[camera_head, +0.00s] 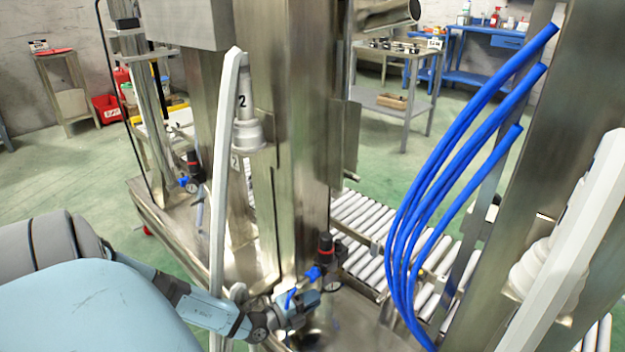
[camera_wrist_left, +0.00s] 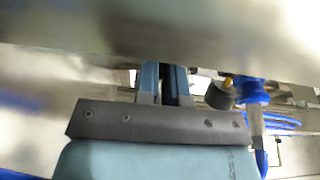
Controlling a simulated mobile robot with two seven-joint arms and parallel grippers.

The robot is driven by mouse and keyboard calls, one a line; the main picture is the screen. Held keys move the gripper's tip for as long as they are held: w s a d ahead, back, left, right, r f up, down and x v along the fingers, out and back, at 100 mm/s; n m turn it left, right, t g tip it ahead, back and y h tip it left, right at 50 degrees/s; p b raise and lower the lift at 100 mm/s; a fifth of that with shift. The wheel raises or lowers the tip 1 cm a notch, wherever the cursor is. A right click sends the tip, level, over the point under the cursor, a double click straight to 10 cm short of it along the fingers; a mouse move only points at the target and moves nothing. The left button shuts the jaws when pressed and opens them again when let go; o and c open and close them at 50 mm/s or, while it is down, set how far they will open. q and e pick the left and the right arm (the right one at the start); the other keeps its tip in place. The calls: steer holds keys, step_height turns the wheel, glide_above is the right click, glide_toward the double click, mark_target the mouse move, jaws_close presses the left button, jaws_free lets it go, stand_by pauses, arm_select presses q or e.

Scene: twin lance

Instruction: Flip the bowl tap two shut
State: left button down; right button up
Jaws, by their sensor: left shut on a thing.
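My left gripper (camera_head: 304,302) is low at the foot of the steel column, below the red-and-black regulator (camera_head: 325,246). A blue fitting (camera_head: 312,273) sits beside the regulator, just above the gripper. In the left wrist view the two blue-grey fingers (camera_wrist_left: 163,82) are close together with a narrow dark thing between them. I take this to be the handle of bowl tap two; the fingers and wrist hide most of it. A blue fitting (camera_wrist_left: 252,90) and a dark round knob (camera_wrist_left: 220,94) are right of the fingers. My right gripper is not in view.
A white post (camera_head: 222,180) rises close by my left forearm. A lance labelled 2 (camera_head: 243,102) stands behind it. Blue hoses (camera_head: 415,215) curve down on the right. A roller conveyor (camera_head: 365,228) lies behind the column. Steel surfaces crowd the wrist view.

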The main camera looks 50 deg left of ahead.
arm_select(q)
steer(key=shift+w+r, duration=0.1)
steer(key=shift+w, duration=0.05)
steer(key=c, duration=1.2)
jaws_free()
steer(key=shift+c, duration=0.2)
